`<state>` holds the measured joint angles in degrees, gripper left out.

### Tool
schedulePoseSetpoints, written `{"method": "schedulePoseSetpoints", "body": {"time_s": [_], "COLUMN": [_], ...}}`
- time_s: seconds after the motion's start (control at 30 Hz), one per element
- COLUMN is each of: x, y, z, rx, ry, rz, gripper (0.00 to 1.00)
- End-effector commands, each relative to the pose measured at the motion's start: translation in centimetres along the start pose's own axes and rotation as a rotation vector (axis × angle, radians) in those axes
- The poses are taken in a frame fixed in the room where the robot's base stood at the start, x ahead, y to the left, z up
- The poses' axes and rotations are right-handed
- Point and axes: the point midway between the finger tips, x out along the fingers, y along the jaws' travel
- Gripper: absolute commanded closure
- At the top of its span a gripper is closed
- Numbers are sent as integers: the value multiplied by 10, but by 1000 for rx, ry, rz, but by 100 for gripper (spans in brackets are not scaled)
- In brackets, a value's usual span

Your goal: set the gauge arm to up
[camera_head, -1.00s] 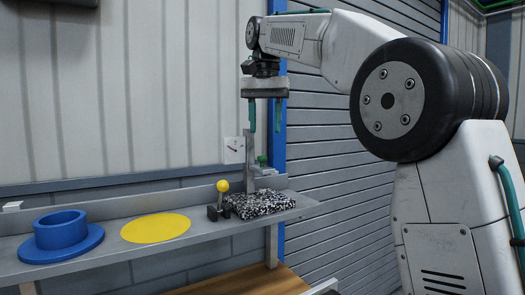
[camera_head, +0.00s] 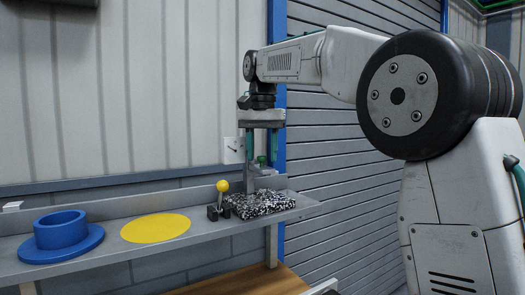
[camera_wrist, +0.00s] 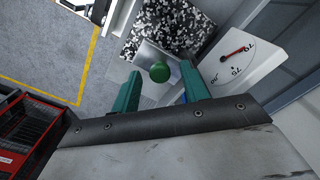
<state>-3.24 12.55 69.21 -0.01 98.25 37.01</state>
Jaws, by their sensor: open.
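The gauge stands on a black-and-white speckled block (camera_head: 262,203) at the shelf's right end, with a grey upright post (camera_head: 249,180). A green knob (camera_head: 262,160) sits beside the post on a grey metal piece, low above the block; I take this as the gauge arm. The knob (camera_wrist: 160,72) also shows in the wrist view, with a white dial (camera_wrist: 235,80) and red needle to its right. My gripper (camera_head: 262,160) is open, pointing down, its teal fingers on either side of the knob in both views. Contact cannot be told.
A yellow-ball lever (camera_head: 222,187) stands just left of the block. A flat yellow disc (camera_head: 156,228) and a blue flanged ring (camera_head: 62,245) lie further left on the grey shelf (camera_head: 110,255). A wall and blue post are close behind.

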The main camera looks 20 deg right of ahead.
Motion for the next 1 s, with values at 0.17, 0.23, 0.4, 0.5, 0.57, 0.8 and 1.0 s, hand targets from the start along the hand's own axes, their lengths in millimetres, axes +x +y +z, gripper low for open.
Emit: {"method": "schedulePoseSetpoints", "body": {"time_s": [0.17, 0.23, 0.4, 0.5, 0.57, 0.8, 1.0], "x": [0, 0, -4, -16, -23, -27, -26], "y": [0, 0, 0, -1, 0, 0, 0], "z": [0, 0, 0, 0, 0, 0, 0], "rx": [0, 0, -1, -1, -1, -1, 0], "ry": [0, 0, 2, 3, 3, 6, 4], "rz": [0, 0, -1, -3, -2, -5, -3], "gripper": [83, 100, 100, 100, 100, 100, 55]}}
